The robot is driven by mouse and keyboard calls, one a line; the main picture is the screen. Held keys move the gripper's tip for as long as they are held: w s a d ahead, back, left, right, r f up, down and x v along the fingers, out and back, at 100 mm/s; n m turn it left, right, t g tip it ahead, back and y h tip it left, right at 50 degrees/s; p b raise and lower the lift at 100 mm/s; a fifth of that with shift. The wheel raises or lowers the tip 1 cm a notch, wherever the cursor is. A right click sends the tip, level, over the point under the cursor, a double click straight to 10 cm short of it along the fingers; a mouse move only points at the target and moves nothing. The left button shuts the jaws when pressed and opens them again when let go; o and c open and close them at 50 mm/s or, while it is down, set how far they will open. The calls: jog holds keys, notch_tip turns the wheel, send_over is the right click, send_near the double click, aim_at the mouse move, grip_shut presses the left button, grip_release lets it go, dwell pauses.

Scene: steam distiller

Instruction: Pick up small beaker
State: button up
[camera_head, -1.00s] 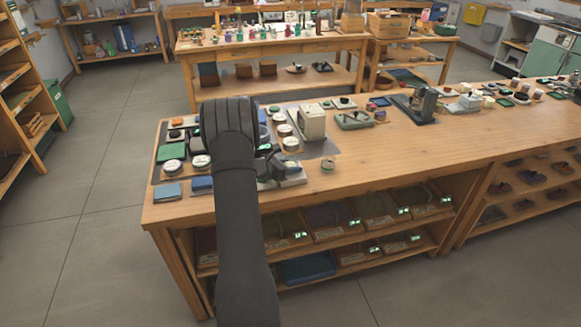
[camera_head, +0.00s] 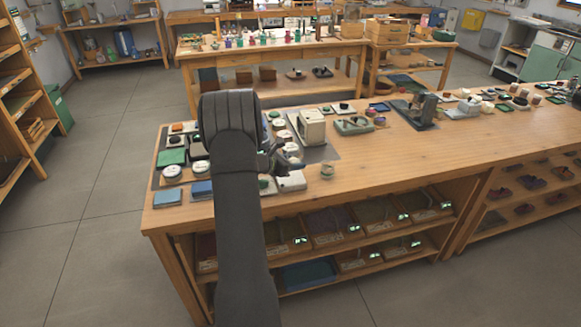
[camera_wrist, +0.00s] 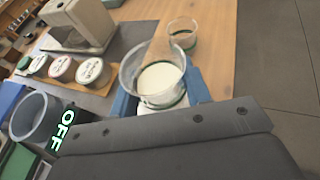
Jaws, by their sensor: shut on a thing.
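A clear glass beaker (camera_wrist: 141,66) with a green line near its base sits between the blue fingers of my gripper (camera_wrist: 160,92) in the wrist view. My gripper is shut on it. A white round surface shows inside or through the beaker; I cannot tell which. A second clear beaker (camera_wrist: 183,36) with a green band stands upright on the wooden table, apart from my gripper. It also shows in the head view (camera_head: 327,171), to the right of my gripper (camera_head: 282,162). The arm hides part of the gripper there, and the held beaker is not clear in that view.
A cream-coloured device (camera_wrist: 76,24) stands on a dark mat, with several white-lidded jars (camera_wrist: 62,68) beside it. A dark round container (camera_wrist: 36,117) and an OFF label are close to the gripper's left. The wooden table (camera_head: 420,165) has bare room to the right.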

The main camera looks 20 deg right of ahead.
aim_at(328, 170)
jog(key=s+d+r, duration=0.6)
jog(key=s, duration=0.1)
jog(key=w+a+f+m+g, duration=0.1)
jog(key=w+f, duration=0.1)
jog(key=w, duration=0.1)
jog(key=w+a+f+g, duration=0.1)
jog(key=w+f, duration=0.2)
jog(key=w, duration=0.1)
jog(key=w+a+f+m, duration=0.1)
jog(key=w+f, duration=0.1)
jog(key=w, duration=0.1)
jog(key=shift+w+a+f+m+g+h, duration=0.15)
jog(key=shift+w+f+m+g+h, duration=0.15)
jog(key=shift+w+f+g+h, duration=0.1)
jog(key=shift+w+a+f+g, duration=0.25)
jog(key=shift+a+f+g, duration=0.05)
jog(key=shift+f, duration=0.1)
jog(key=shift+d+r, duration=0.1)
